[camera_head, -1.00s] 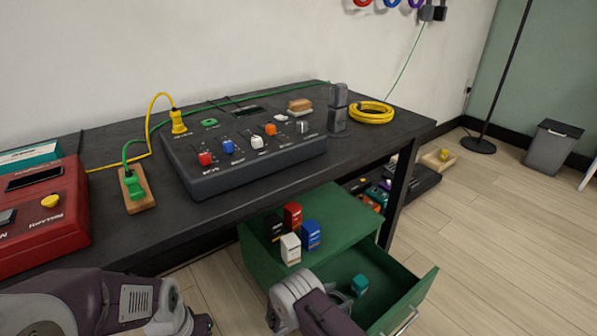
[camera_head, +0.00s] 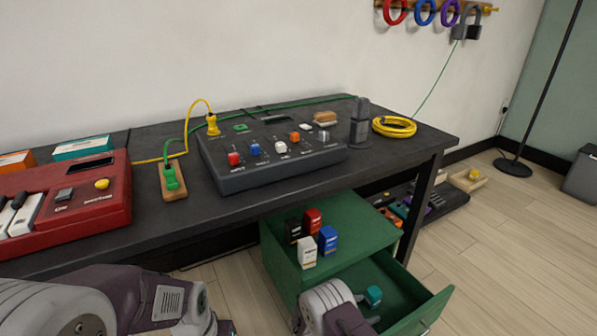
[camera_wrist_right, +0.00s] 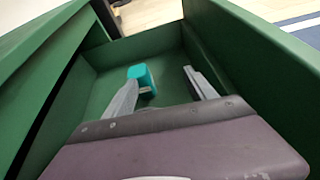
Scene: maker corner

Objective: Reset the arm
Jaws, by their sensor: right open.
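My right arm reaches down into the open drawer of the green cabinet (camera_head: 347,215). In the right wrist view my right gripper (camera_wrist_right: 164,88) is open, its two grey fingers apart inside the drawer. A teal block (camera_wrist_right: 141,77) lies on the drawer floor, close to the left finger; I cannot tell whether they touch. The teal block also shows in the head view (camera_head: 373,295), beside my right wrist.
Black, red, white and blue small boxes (camera_head: 307,252) stand on the cabinet top. The dark workbench (camera_head: 385,155) above carries a grey switch panel (camera_head: 270,178), a red case (camera_head: 90,215) and a yellow cable coil (camera_head: 394,127). Drawer walls (camera_wrist_right: 270,65) surround my right gripper.

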